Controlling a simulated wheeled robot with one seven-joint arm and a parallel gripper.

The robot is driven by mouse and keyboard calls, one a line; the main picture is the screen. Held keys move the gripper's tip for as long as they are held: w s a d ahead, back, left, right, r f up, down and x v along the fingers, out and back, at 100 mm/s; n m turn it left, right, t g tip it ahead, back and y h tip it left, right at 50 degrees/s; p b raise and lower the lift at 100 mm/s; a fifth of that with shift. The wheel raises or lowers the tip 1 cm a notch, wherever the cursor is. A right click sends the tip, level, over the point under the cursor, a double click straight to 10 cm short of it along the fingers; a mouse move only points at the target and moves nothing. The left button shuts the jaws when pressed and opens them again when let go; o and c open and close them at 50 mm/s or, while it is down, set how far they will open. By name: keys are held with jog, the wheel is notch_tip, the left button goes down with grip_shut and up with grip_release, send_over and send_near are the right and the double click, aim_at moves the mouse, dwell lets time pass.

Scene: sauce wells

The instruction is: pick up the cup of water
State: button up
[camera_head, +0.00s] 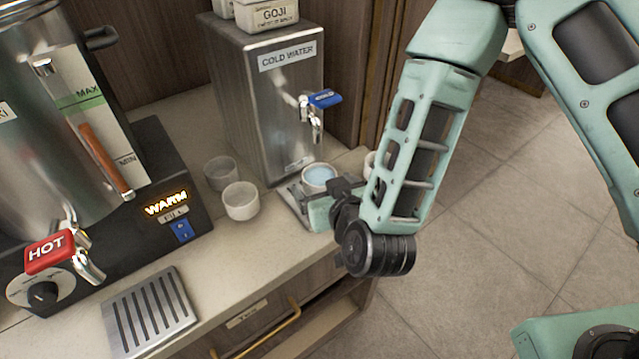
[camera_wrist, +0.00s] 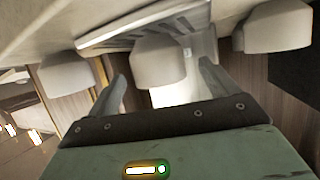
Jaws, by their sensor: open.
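The cup of water (camera_head: 319,176) is a small pale cup with light blue water in it. It stands upright under the cold water dispenser's tap, on a slatted drip tray (camera_head: 291,204). My gripper (camera_head: 318,190) is low at the near side of this cup, with its body partly hidden by my wrist. In the wrist view the cup (camera_wrist: 160,62) shows between the two spread fingers of my gripper (camera_wrist: 163,76). The fingers are open, one at each side of the cup. I cannot tell if either touches it.
Two empty-looking cups (camera_head: 221,172) (camera_head: 241,201) stand left of the tray. Another cup (camera_head: 369,165) is partly hidden behind my arm. The cold water dispenser (camera_head: 268,105) rises behind. A hot urn (camera_head: 60,130) and drip grate (camera_head: 150,312) are left. The counter ends at its front edge.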

aim_at(315, 173)
jog(key=x, duration=0.1)
jog(key=p+x, duration=0.1)
jog(key=x, duration=0.2)
jog(key=shift+w+r+p, duration=0.3)
jog(key=shift+p, duration=0.05)
jog(key=shift+w+a+f, duration=0.15)
jog(key=shift+w+f, duration=0.05)
jog(key=shift+w, duration=0.2)
jog(key=c, duration=1.2)
